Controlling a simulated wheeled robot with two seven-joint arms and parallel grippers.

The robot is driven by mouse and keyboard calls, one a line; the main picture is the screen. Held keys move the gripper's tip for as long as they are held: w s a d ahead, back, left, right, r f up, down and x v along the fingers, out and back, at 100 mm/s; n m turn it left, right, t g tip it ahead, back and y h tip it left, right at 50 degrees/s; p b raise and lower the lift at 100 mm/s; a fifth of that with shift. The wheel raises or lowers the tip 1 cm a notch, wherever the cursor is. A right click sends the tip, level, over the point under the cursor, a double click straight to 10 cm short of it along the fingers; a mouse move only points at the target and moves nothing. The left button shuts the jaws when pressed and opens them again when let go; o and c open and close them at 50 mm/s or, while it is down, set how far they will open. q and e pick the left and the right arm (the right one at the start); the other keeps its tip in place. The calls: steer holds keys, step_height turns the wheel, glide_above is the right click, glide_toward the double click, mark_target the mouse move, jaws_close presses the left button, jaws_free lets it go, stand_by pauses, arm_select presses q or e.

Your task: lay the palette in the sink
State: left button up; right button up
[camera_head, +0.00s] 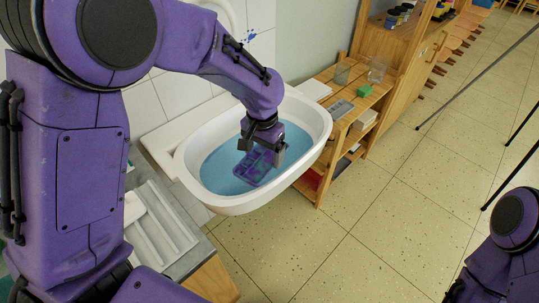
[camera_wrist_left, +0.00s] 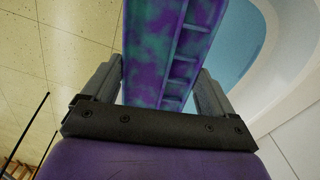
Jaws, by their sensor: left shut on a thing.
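The palette (camera_head: 254,168) is purple with teal paint blotches and has small compartments. It is over the basin of the white sink (camera_head: 185,165), whose inside looks blue. My left gripper (camera_head: 264,146) is shut on the palette at its upper edge and points down into the basin. In the left wrist view the palette (camera_wrist_left: 165,45) is tilted between the two fingers of my left gripper (camera_wrist_left: 155,85). The sink (camera_wrist_left: 292,60) curves past at the right there. I cannot tell whether the palette touches the basin floor. My right gripper is out of view.
A wooden shelf (camera_head: 335,125) with glass jars (camera_head: 377,70) and a green block (camera_head: 364,91) stands right of the sink. A counter with a white ribbed tray (camera_head: 160,225) is at the lower left. The tiled floor (camera_head: 350,235) is open at the lower middle.

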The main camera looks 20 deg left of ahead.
mark_target(251, 155)
arm_select(q)
steer(key=a+f+m+b, duration=0.1)
steer(key=m+b, duration=0.1)
steer(key=m, duration=0.1)
steer(key=w+a+f+m+b, duration=0.1)
steer(key=a+f+m+b, duration=0.1)
steer(key=m, duration=0.1)
steer(key=a+f+m+b, duration=0.1)
steer(key=f+m+b, duration=0.1)
steer(key=m, duration=0.2)
steer(key=shift+w+a+f, duration=0.25)
steer(key=shift+w+a, duration=0.15)
steer(key=w+a+f+m+b, duration=0.2)
steer(key=a+f+m+b, duration=0.4)
steer(key=m, duration=0.4)
steer(key=shift+m, duration=0.3)
steer(key=f, duration=0.8)
steer(key=shift+s+a, duration=0.3)
steer(key=shift+a, duration=0.1)
steer(key=shift+w+f+p, duration=0.1)
steer(key=shift+f+p, duration=0.05)
steer(key=shift+p, duration=0.15)
steer(key=o, duration=0.8)
steer(key=shift+f, duration=0.1)
step_height(251, 155, up, 12)
steer(key=shift+r+p, duration=0.2)
steer(key=shift+p, duration=0.5)
